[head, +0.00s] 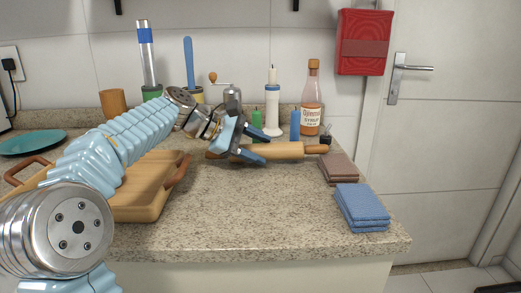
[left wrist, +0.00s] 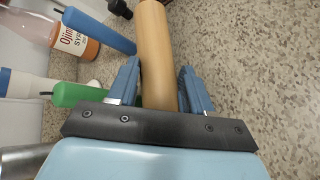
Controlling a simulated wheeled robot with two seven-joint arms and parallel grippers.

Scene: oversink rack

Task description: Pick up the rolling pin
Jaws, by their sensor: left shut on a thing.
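The rolling pin (head: 286,151) is a light wooden cylinder with darker handles, lying crosswise toward the back of the counter. My left gripper (head: 263,147) reaches it from the left and is shut on its body. In the left wrist view the pin (left wrist: 156,45) runs between the two blue fingers of the gripper (left wrist: 160,78). The part of the pin by the gripper is partly hidden in the head view. I cannot tell whether the pin touches the counter or is slightly above it. My right gripper is not in view.
Behind the pin stand a green candle (head: 257,125), a blue candle (head: 295,124), a white holder (head: 272,108) and a syrup bottle (head: 312,100). Brown cloths (head: 338,169) and blue cloths (head: 361,206) lie right. A wooden tray (head: 150,206) is left. The front middle counter (head: 260,215) is clear.

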